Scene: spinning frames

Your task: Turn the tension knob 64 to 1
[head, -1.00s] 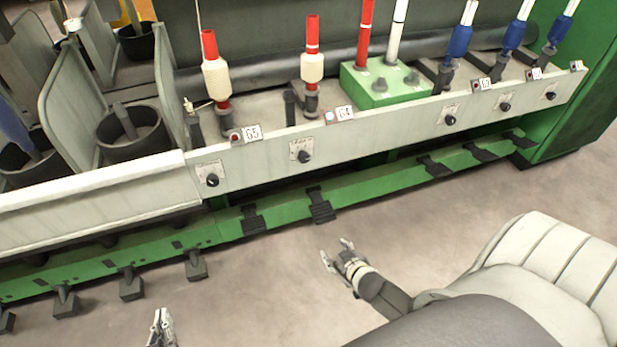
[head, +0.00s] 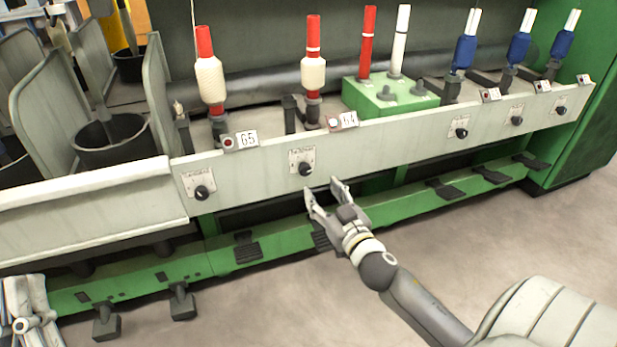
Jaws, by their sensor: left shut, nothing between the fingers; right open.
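The black tension knob (head: 305,169) sits on a small dial plate on the pale front panel, left of and below the label reading 64 (head: 348,119). The dial marks are too small to read. My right gripper (head: 323,187) is open and empty. Its fingertips point up at the panel, just below and to the right of the knob, and seem apart from it. My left gripper (head: 22,325) is at the lower left edge, partly cut off, shut with nothing seen in it, far from the knob.
Another knob (head: 202,192) is to the left, under the label 65 (head: 246,139). Several more knobs are to the right. Red-and-white bobbins (head: 313,73) stand above the panel. A green rail (head: 270,240) with black pedals runs below. The floor in front is clear.

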